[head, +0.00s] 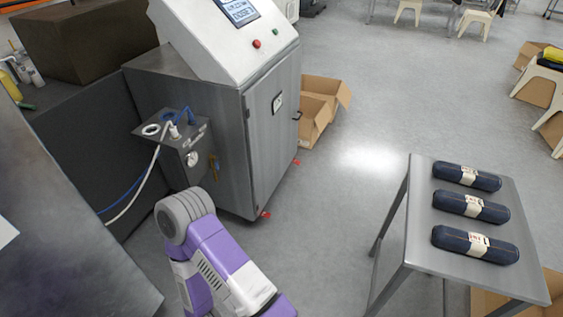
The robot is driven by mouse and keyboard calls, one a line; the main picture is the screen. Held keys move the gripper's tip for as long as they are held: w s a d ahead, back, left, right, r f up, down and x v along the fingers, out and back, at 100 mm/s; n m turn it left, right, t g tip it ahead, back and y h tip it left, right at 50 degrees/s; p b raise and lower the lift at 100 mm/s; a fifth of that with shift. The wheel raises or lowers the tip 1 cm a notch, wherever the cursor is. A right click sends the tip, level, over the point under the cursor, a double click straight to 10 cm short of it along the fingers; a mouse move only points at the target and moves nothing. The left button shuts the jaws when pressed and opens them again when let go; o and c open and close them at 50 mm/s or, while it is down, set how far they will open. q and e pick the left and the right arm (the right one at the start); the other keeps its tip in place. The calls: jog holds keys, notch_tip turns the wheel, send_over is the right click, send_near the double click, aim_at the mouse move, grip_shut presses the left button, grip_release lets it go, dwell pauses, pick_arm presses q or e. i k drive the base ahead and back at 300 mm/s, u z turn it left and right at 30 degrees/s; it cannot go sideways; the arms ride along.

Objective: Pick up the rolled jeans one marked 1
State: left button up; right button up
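Three dark blue rolled jeans lie in a row on a small grey metal table (420,235) at the right. The far roll (485,180), the middle roll (489,210) and the near roll (499,250) each have a pale band with reddish marks around the middle. The marks are too small to tell which one carries a 1. A purple and white arm of mine enters at the bottom, left of the table and apart from it. Neither gripper shows in the view.
A grey washer cabinet (225,140) with a sloped control panel stands left of centre, with hoses on its side unit (178,145). Another box (545,285) lies by the table's right side. Floor between cabinet and table is clear.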

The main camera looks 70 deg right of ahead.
aim_at(470, 244)
jog(key=z, duration=4)
jog(key=k, duration=0.5)
jog(key=u, duration=0.9)
jog(key=i, duration=1.05)
jog(key=z, duration=0.25)
